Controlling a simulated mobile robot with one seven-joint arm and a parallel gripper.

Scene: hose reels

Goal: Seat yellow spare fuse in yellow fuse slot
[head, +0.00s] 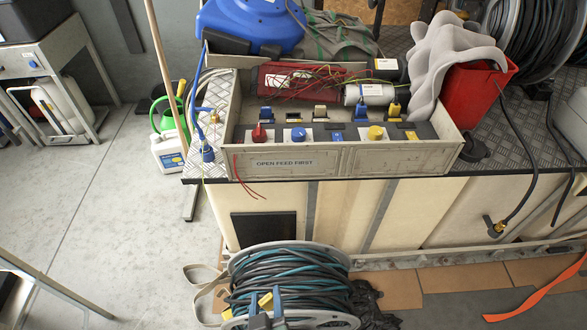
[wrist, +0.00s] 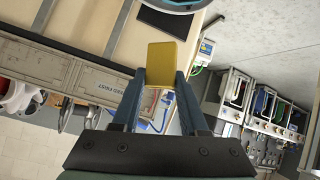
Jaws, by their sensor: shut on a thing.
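The yellow spare fuse (wrist: 161,64) is a small yellow block. My gripper (wrist: 161,85) is shut on it, one finger on each side, and its end sticks out past the fingertips. In the head view my gripper (head: 266,308) and the fuse (head: 265,299) show low in the picture, in front of the hose reel. The control panel (head: 345,133) sits in a beige tray on the bench, well above and apart from my gripper. I cannot tell which spot is the yellow fuse slot.
The tray's front wall (head: 388,159) reads OPEN FEED FIRST. A red knob (head: 259,133) and blue knob (head: 298,134) are on the panel. A red bin (head: 475,93) with a grey cloth stands right of it. The hose reel (head: 288,278) stands on the floor below.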

